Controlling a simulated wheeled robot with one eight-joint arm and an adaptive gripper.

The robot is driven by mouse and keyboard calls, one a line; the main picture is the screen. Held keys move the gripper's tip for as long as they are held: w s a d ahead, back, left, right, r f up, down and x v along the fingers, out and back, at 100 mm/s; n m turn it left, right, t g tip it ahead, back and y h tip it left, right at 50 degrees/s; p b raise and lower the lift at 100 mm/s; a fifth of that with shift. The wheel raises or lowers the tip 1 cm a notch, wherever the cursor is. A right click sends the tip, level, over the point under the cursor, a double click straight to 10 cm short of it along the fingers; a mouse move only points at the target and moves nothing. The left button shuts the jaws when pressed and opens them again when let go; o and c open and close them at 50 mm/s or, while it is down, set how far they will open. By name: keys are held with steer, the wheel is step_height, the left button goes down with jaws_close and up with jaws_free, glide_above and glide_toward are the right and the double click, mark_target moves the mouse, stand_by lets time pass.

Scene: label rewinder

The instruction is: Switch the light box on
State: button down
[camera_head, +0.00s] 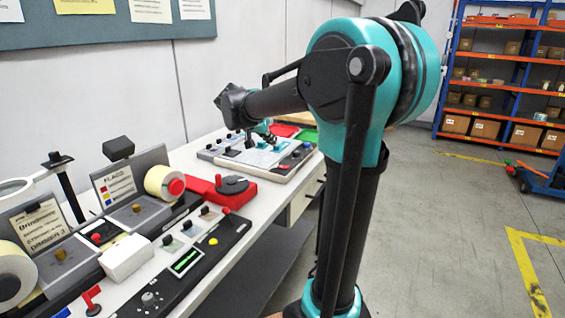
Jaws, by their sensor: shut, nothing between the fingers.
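A low flat unit with a pale, bright top panel (258,158) sits toward the far end of the long white bench. It looks like the light box, and it has small dark and red controls along its right edge. I cannot tell from here whether it is lit. My gripper (272,139) is small in this view, over the back part of this unit, and is shut and empty. I cannot tell whether it touches the unit. My arm bends over the bench from the right, and its small far parts partly cover the unit's back edge.
A red device with a black hand wheel (233,185) stands nearer on the bench (262,196). A black control strip with knobs (187,259), label rolls (158,182) and a white box (126,257) fill the front.

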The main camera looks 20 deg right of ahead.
steer(key=shift+f, duration=0.1)
glide_above(288, 166)
steer(key=s+a, duration=0.1)
steer(key=a, duration=0.1)
step_height(288, 166, down, 7)
steer(key=shift+s+a+r, duration=0.1)
steer(key=shift+a+r, duration=0.05)
steer(key=f, duration=0.3)
steer(key=shift+d+f, duration=0.1)
steer(key=shift+d, duration=0.1)
steer(key=shift+s+f, duration=0.15)
steer(key=shift+f, duration=0.35)
steer(key=shift+s+d+f, duration=0.1)
steer(key=shift+d+f, duration=0.05)
steer(key=shift+f, duration=0.15)
steer(key=shift+r, duration=0.1)
